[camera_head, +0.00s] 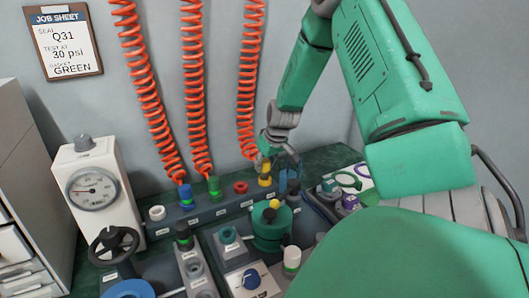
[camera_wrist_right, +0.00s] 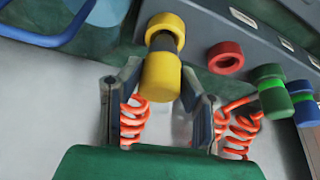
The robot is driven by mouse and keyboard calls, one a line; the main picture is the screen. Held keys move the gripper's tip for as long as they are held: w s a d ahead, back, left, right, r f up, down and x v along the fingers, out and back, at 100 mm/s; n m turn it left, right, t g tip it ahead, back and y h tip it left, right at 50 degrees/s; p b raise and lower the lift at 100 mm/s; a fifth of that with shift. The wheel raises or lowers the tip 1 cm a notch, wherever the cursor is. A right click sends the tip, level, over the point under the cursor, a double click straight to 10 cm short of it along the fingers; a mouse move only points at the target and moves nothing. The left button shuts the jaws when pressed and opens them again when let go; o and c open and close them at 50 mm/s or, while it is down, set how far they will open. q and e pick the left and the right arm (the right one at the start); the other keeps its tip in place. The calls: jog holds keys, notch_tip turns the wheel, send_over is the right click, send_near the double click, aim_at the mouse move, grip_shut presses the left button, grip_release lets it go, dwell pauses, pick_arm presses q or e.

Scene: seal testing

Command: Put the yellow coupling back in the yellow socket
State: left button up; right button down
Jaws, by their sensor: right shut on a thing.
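The yellow coupling (camera_head: 265,168) is at the end of the right-hand red coiled hose in the head view. My right gripper (camera_head: 277,163) is shut on it; in the right wrist view the coupling (camera_wrist_right: 160,73) sits between the two fingers. The yellow socket (camera_head: 265,181) is on the grey rail just below the coupling. In the right wrist view the socket (camera_wrist_right: 166,24) lines up with the coupling, with a dark stem between the two yellow parts. How deep the stem sits cannot be told. My left gripper is not in view.
A red socket (camera_head: 240,187) is left of the yellow one, then green (camera_head: 214,186) and blue (camera_head: 186,196) couplings on their hoses. A green vessel with a yellow top (camera_head: 272,228) stands in front. A gauge unit (camera_head: 92,188) is at left; a blue-framed tray (camera_head: 316,203) is at right.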

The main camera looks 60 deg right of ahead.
jog(key=shift+f, duration=0.6)
jog(key=c, duration=1)
grip_release()
jog(key=shift+c, duration=0.2)
jog(key=v, duration=1.1)
jog(key=shift+r, duration=0.35)
jog(key=shift+s, duration=0.1)
